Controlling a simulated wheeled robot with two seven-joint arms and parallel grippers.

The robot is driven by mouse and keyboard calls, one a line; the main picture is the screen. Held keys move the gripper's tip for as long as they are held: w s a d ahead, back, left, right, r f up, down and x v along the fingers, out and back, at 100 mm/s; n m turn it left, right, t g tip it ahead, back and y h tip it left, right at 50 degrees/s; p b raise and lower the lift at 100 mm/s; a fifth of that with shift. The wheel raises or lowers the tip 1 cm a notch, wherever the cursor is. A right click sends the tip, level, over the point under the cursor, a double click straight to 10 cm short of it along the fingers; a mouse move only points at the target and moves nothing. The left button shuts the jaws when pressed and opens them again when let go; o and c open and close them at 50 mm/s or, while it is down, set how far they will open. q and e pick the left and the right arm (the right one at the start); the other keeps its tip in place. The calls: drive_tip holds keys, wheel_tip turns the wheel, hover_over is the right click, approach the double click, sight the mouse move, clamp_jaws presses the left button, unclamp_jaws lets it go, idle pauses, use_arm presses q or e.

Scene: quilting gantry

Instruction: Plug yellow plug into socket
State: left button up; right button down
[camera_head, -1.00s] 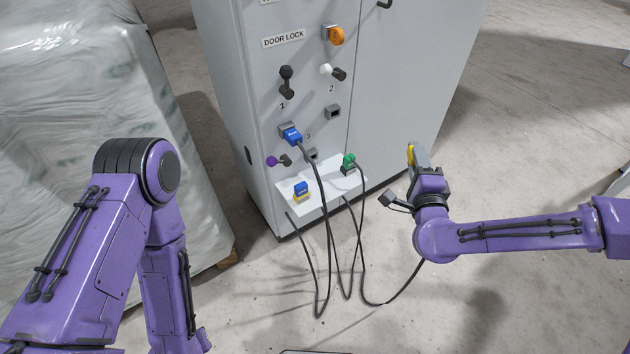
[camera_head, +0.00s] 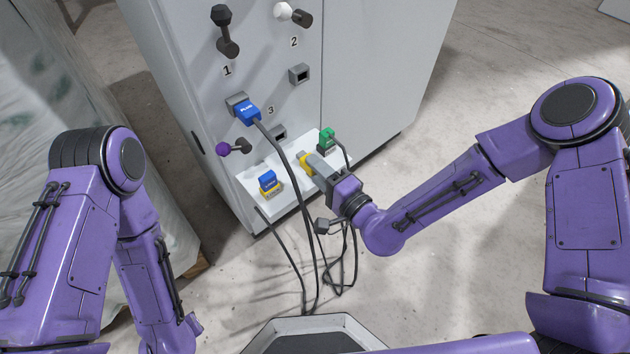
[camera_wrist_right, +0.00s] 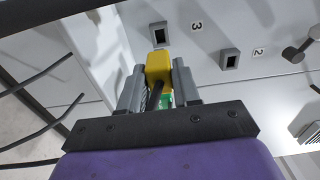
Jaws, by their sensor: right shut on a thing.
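My right gripper (camera_head: 316,170) is shut on the yellow plug (camera_head: 305,162), in front of the cabinet's lower panel and above its white ledge. In the right wrist view, the yellow plug (camera_wrist_right: 158,66) sits between both fingers, its grey end facing the panel. An empty grey socket (camera_head: 278,133) by label 3 is up and left of the plug, apart from it in the head view. Another empty socket (camera_head: 299,74) is below label 2. My left gripper is out of view.
A blue plug (camera_head: 246,111) sits in the left socket. Blue (camera_head: 267,179) and green (camera_head: 326,137) plugs stand on the ledge (camera_head: 286,202). Several dark cables hang below. Levers (camera_head: 227,40) and a purple-knobbed lever (camera_head: 223,149) stick out. A wrapped pallet load stands left.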

sight(299, 154)
drive_tip(key=shift+s+a, duration=0.1)
drive_tip(key=shift+a, duration=0.05)
drive_tip(key=shift+x, duration=2.85)
drive_tip(key=shift+b+x, duration=0.4)
drive_tip(key=shift+x, duration=0.9)
drive_tip(key=shift+a, duration=0.15)
drive_tip(key=c, duration=0.7)
unclamp_jaws()
drive_tip(key=shift+c, duration=0.2)
